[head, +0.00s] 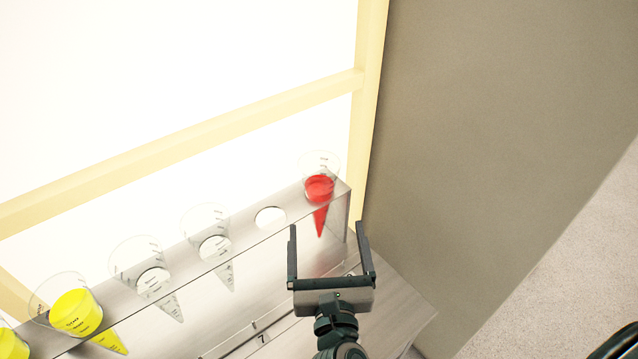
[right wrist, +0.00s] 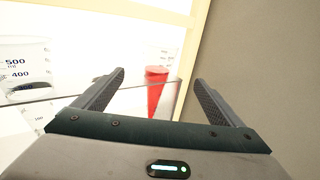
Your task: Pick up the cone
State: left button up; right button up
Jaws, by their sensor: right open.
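A clear cone with red liquid (head: 319,189) sits upright in the right-end hole of the shelf, its tip hanging below the top plate. My right gripper (head: 329,234) is open and empty, in front of the shelf and just below and right of the red cone in the head view. In the right wrist view the red cone (right wrist: 156,88) shows between the two open fingers (right wrist: 160,80), beyond their tips and not touched. Two empty clear cones (head: 207,240) (head: 150,280) and a cone with yellow liquid (head: 78,312) stand further left. My left gripper is not in view.
The shelf (head: 182,256) has an empty hole (head: 270,219) left of the red cone. Another yellow cone (head: 10,345) is cut off at the left edge. A yellowish window frame (head: 200,137) stands behind. A grey-brown wall (head: 480,120) bounds the right side.

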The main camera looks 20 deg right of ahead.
jog(key=p, duration=0.1)
send_near(321, 187)
jog(key=shift+w, duration=0.65)
jog(key=p+x, duration=0.1)
jog(key=x, duration=0.6)
jog(key=shift+s+d+f+p, duration=0.1)
jog(key=shift+d+f+p, duration=0.1)
jog(key=shift+p, duration=0.15)
jog(key=shift+w+d, duration=0.15)
jog(key=shift+w, duration=0.35)
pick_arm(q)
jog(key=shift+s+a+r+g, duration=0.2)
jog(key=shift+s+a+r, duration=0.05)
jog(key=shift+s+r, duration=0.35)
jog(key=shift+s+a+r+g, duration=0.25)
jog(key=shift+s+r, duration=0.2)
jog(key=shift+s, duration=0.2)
pick_arm(e)
jog(key=shift+w+r+p, duration=0.15)
jog(key=shift+w+p, duration=0.2)
jog(key=shift+w, duration=0.1)
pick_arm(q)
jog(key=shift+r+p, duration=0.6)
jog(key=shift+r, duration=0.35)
pick_arm(e)
jog(key=x, duration=0.4)
jog(key=shift+w, duration=0.1)
